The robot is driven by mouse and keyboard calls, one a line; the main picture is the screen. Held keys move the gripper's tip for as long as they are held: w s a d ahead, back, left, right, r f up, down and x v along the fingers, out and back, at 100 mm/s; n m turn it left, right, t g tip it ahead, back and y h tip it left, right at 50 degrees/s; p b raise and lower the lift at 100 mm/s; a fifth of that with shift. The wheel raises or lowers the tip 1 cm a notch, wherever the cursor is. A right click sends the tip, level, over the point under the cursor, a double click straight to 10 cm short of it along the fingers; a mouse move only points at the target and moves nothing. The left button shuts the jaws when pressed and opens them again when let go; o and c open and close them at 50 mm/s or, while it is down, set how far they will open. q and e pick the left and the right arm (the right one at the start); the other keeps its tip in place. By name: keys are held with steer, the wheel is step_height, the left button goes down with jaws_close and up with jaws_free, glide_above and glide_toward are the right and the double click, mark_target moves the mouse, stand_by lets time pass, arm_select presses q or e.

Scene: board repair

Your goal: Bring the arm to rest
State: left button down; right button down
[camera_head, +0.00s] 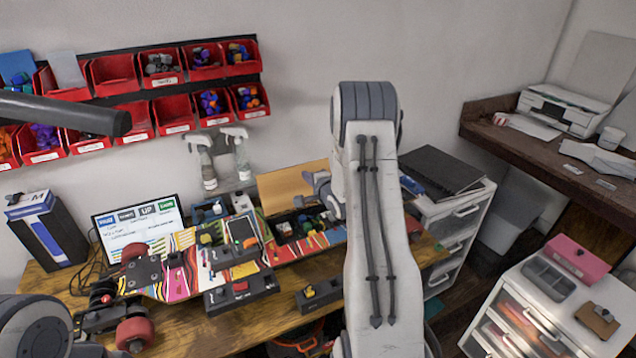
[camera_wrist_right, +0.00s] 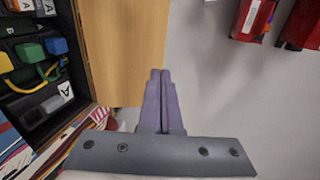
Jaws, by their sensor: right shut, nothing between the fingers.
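My right arm rises from the bottom of the head view and bends over the bench. Its gripper (camera_head: 318,184) is partly hidden behind the arm, above the back of the bench near the upright wooden panel (camera_head: 285,186). In the right wrist view the two purple-grey fingers of the right gripper (camera_wrist_right: 160,74) lie together, shut with nothing between them. The fingertips show against the panel's edge (camera_wrist_right: 125,50) and the wall. Part of my left arm shows at the lower left of the head view; its gripper is out of view.
A colourful skateboard (camera_head: 180,268) lies across the wooden bench (camera_head: 180,330). Red bins (camera_head: 113,75) hang on the wall, with spray bottles (camera_head: 241,158) below. An open black case (camera_wrist_right: 38,28) with coloured parts is beside the panel. White drawers (camera_head: 458,225) stand right of the bench.

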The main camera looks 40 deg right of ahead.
steer(key=a+r+b+v, duration=0.1)
steer(key=v, duration=0.5)
steer(key=s+a+r+n+g+y, duration=0.1)
steer(key=s+a+n+g+y, duration=0.15)
steer(key=a+n, duration=0.8)
steer(key=s+a+r+n+g+y, duration=0.1)
steer(key=s+a+n+g, duration=0.2)
steer(key=a, duration=1.4)
steer(key=s+a+n+g, duration=0.4)
steer(key=s+a+n, duration=0.2)
steer(key=s, duration=0.7)
steer(key=s+a+r+n+g, duration=0.1)
steer(key=s+a+n+g, duration=0.3)
steer(key=s, duration=1)
steer(key=a+n, duration=0.2)
steer(key=n, duration=0.2)
steer(key=shift+s+a+r+g+y, duration=0.15)
steer(key=shift+a+g+y, duration=0.15)
steer(key=shift+g+y, duration=0.05)
steer(key=shift+n, duration=0.25)
